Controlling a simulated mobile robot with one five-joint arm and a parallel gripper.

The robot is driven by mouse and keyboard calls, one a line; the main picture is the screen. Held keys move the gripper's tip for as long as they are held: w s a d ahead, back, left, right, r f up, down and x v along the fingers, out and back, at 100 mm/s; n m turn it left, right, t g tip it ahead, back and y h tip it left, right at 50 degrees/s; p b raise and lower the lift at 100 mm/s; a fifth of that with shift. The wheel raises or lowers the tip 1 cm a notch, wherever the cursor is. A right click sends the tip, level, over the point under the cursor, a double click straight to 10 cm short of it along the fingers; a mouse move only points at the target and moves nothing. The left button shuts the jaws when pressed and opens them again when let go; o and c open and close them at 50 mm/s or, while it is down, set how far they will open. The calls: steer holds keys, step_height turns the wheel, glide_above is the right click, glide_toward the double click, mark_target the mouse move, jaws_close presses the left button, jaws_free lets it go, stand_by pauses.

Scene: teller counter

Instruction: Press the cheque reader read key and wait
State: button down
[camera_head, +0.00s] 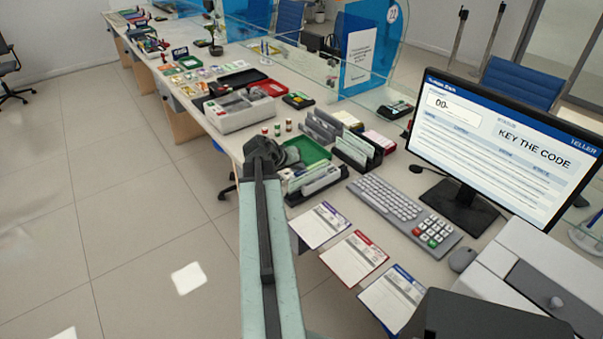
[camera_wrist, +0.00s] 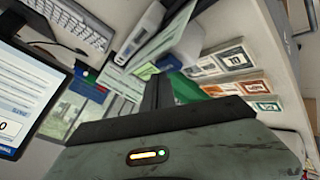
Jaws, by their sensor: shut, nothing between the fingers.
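A slim pale device with a slip in its slot (camera_wrist: 150,35) stands in the wrist view, with a small blue patch at one end. It looks like the cheque reader, but I cannot make out its read key. In the head view it may be the dark-based unit holding a pale slip (camera_head: 316,182), beside the keyboard. My gripper (camera_head: 264,150) is shut and empty, above the counter's near edge, left of that unit. The shut fingers (camera_wrist: 158,92) show dark in the wrist view, with the slips and the green tray behind them. Contact with anything is not visible.
A green tray (camera_head: 307,152) and slip racks (camera_head: 358,151) stand beyond. The keyboard (camera_head: 405,212) and monitor (camera_head: 505,145), reading "KEY THE CODE", are to the right. Three bordered forms (camera_head: 353,257) lie along the near edge. A grey cash tray (camera_head: 237,118) is farther left. Open floor lies left.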

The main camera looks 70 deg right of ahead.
mark_target(299, 174)
steer(key=shift+f+b, duration=0.5)
stand_by(0.4)
steer(key=shift+r, duration=0.1)
steer(key=shift+r+p, duration=0.8)
steer(key=shift+p, duration=0.1)
step_height(299, 174, up, 5)
steer(key=p, duration=0.5)
steer(key=shift+r, duration=0.15)
stand_by(0.4)
